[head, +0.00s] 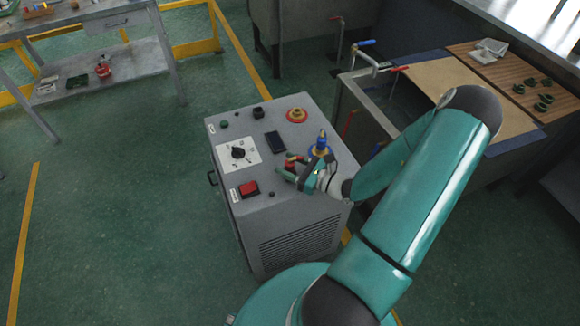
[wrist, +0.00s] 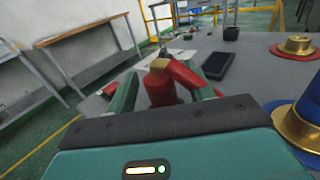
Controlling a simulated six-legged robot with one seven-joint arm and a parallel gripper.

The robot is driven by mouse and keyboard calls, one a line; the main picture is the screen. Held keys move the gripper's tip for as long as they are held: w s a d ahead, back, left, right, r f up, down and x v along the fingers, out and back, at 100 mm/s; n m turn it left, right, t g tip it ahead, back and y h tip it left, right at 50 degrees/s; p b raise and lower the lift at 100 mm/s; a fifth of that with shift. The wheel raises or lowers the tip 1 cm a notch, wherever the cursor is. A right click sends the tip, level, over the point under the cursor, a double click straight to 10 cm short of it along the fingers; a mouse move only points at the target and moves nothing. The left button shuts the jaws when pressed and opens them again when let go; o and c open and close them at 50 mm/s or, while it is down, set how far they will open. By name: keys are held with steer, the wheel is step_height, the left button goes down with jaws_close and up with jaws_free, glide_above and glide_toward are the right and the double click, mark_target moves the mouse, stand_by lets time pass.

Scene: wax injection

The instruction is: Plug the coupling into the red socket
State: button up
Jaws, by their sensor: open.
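The coupling (wrist: 162,90) is a red piece with a brass-coloured top and a red arm slanting to the right. In the wrist view it stands between the two teal fingers of my gripper (wrist: 165,94), which are apart with gaps visible beside it. In the head view my gripper (head: 289,170) is low over the front right of the grey cabinet top, and the red coupling (head: 292,160) is partly hidden by it. The red socket (head: 296,114), a red disc with a brass ring, is at the back right of the top. It also shows in the wrist view (wrist: 294,46).
A blue socket with a brass flange (head: 321,150) stands close to my gripper, and at right in the wrist view (wrist: 302,118). A black flat device (head: 275,141), a dial (head: 238,153) and a red switch (head: 249,189) are on the cabinet (head: 262,197). A sink (head: 372,98) is at right.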

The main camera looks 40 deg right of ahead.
steer(key=c, duration=1.1)
steer(key=shift+o, duration=0.2)
steer(key=shift+r, duration=0.1)
